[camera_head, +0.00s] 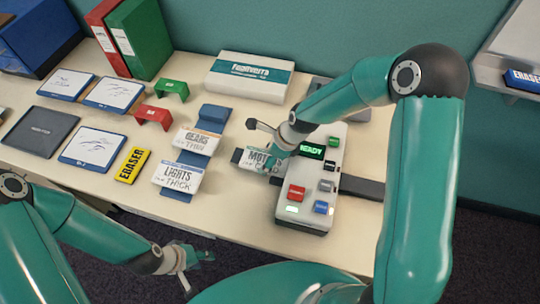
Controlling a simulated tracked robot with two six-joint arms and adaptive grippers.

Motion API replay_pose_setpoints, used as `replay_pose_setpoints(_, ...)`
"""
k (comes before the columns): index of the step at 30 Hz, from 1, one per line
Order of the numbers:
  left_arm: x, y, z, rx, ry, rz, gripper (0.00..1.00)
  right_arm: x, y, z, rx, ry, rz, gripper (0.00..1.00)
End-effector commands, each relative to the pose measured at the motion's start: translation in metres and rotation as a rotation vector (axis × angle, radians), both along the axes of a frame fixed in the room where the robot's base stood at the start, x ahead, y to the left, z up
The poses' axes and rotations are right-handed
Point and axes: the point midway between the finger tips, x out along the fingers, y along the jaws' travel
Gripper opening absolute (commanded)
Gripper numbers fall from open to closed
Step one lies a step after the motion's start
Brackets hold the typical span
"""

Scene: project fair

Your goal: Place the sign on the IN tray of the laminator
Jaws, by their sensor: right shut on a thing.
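A white sign with the letters "MOT" (257,158) lies at the left side of the white laminator (281,207), whose green display reads "READY". My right gripper (272,164) is shut on this sign, and its wrist and fingers hide the sign's right part. Dark surface shows at the sign's left edge; I cannot tell whether the sign touches the tray there. A dark tray (362,187) sticks out on the laminator's right side. My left gripper (196,270) is empty and looks open, low in front of the table edge.
Signs reading "GEARS THIN" (197,141) and "LIGHTS THICK" (178,177) rest on a blue strip left of the laminator. The front middle is clear.

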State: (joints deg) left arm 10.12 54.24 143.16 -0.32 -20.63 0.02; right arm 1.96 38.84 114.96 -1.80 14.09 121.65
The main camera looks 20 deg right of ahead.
Motion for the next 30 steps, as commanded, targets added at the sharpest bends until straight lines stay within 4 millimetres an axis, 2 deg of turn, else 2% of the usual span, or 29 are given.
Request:
replay_pose_setpoints(5, 0.000, 0.000, -0.001, 0.000, 0.000, 0.000, 0.40, 0.000, 0.000, -0.001, 0.000, 0.002, -0.001, 0.46)
replay_pose_setpoints(6, 0.000, 0.000, 0.000, 0.000, 0.000, 0.000, 0.40, 0.000, 0.000, 0.000, 0.000, 0.002, -0.001, 0.87)
replay_pose_setpoints(9, 0.000, 0.000, 0.000, 0.000, 0.000, 0.000, 0.40, 0.000, 0.000, 0.000, 0.000, 0.002, -0.001, 1.00)
replay_pose_setpoints(22, 0.000, 0.000, -0.001, 0.000, 0.000, 0.000, 0.40, -0.001, -0.003, 0.005, 0.000, 0.001, -0.002, 1.00)
replay_pose_setpoints(26, 0.000, 0.000, -0.002, 0.000, 0.000, 0.000, 0.40, -0.004, -0.008, 0.019, 0.000, -0.002, -0.004, 1.00)
replay_pose_setpoints(30, 0.000, 0.000, -0.004, 0.000, 0.000, 0.000, 0.40, -0.009, -0.016, 0.044, 0.001, -0.005, -0.005, 1.00)
